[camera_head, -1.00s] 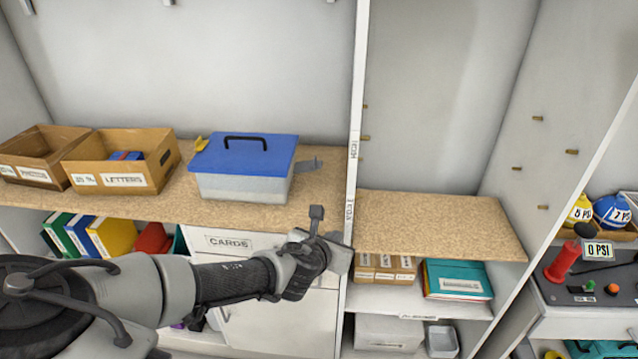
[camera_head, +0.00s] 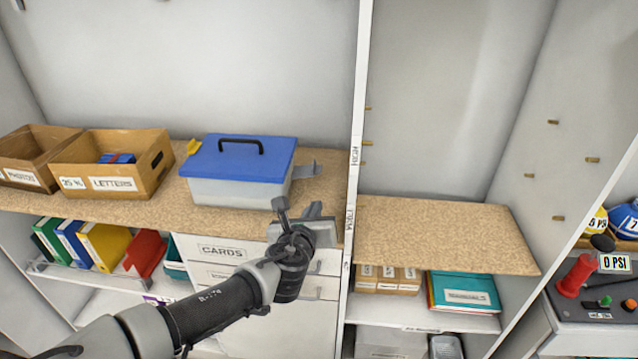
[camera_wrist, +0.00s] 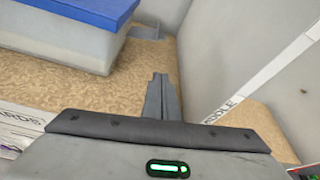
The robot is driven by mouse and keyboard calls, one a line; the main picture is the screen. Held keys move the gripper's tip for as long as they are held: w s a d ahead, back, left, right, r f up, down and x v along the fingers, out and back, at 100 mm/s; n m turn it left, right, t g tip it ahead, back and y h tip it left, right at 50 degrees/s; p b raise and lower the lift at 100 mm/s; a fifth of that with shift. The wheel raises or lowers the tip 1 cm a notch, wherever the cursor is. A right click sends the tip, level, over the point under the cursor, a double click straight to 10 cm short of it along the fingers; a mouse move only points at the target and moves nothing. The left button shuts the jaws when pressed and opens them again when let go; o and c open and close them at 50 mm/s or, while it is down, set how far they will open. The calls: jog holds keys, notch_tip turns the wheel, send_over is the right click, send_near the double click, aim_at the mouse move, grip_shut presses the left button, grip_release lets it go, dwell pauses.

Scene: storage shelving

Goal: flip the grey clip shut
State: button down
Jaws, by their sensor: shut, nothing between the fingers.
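The grey clip (camera_head: 306,170) sticks out flat from the right side of a clear box (camera_head: 235,193) with a blue lid (camera_head: 238,158). The lid lies on the box. The clip also shows in the wrist view (camera_wrist: 146,31), at the top, beyond the lid's corner. My gripper (camera_head: 318,212) is in front of the shelf edge, to the near right of the box and apart from the clip. In the wrist view its fingers (camera_wrist: 162,95) are together and empty, pointing towards the shelf just right of the box.
A yellow clip (camera_head: 193,147) is at the box's left side. A cardboard letters box (camera_head: 118,183) stands further left. A white upright post (camera_head: 355,150) rises to the right of the clip. The wooden shelf (camera_head: 320,190) is bare between box and post.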

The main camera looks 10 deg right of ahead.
aim_at(306, 168)
jog(key=b+x, duration=0.1)
jog(key=x, duration=0.8)
jog(key=shift+w+d+f, duration=0.15)
jog(key=shift+w+d, duration=0.05)
jog(key=shift+w, duration=0.1)
jog(key=r, duration=0.3)
jog(key=shift+w+a+r, duration=0.1)
jog(key=shift+w+a, duration=0.1)
jog(key=shift+a, duration=0.15)
jog(key=shift+r, duration=0.35)
jog(key=shift+w+a+r+p, duration=0.1)
jog(key=shift+w+p, duration=0.1)
jog(key=shift+p, duration=0.1)
